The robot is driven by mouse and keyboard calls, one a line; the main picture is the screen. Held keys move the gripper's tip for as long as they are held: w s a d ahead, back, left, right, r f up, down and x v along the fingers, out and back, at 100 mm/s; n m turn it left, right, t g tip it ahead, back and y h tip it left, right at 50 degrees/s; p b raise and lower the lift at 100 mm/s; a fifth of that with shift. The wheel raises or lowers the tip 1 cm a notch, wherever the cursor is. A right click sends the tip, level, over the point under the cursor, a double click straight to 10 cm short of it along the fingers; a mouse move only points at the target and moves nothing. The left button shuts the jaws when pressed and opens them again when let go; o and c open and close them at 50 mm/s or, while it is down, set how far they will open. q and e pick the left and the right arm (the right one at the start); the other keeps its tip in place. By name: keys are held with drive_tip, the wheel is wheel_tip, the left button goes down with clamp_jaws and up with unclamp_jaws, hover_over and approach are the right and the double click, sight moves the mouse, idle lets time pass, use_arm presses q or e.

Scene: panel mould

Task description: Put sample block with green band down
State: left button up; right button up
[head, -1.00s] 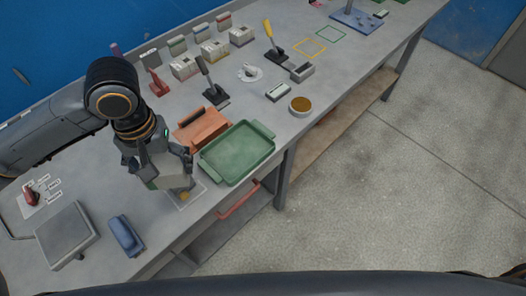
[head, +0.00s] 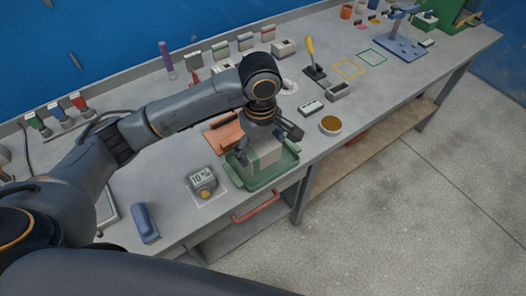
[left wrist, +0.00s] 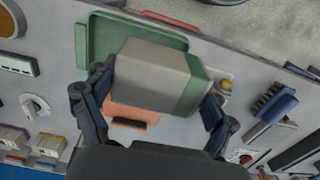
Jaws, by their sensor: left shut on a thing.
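The sample block with green band (left wrist: 155,75) is a pale grey block with a green stripe near one end. In the left wrist view it lies between the fingers of my left gripper (left wrist: 152,112), which is shut on it. In the head view my left gripper (head: 265,140) points down and holds the block (head: 266,156) over the green tray (head: 246,180). The tray also shows behind the block in the wrist view (left wrist: 100,40). I cannot tell whether the block touches the tray floor. My right gripper is not in view.
An orange tray (head: 222,134) lies just behind the green one. A grey device marked 10 (head: 203,183) stands to its left, and a blue-handled thing (head: 145,223) further left. A round tan dish (head: 330,124) is to the right. Bare bench lies near the yellow outline (head: 348,69).

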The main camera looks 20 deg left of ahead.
use_arm(q)
drive_tip(key=w+f, duration=0.2)
drive_tip(key=w+a+f, duration=0.1)
drive_tip(key=w+f, duration=0.1)
drive_tip(key=f, duration=0.1)
drive_tip(key=shift+w, duration=0.4)
drive_tip(key=shift+w+a+f+p, duration=0.1)
drive_tip(key=shift+w+f+p, duration=0.25)
drive_tip(key=shift+w+f, duration=0.15)
drive_tip(key=shift+f+p, duration=0.5)
drive_tip(key=shift+f, duration=1.15)
drive_tip(key=o, duration=1.3)
drive_tip(key=shift+s+f, duration=0.1)
drive_tip(key=shift+f, duration=0.05)
drive_tip(key=shift+r, duration=0.25)
wheel_tip(320, 180, up, 12)
drive_tip(key=b, duration=0.2)
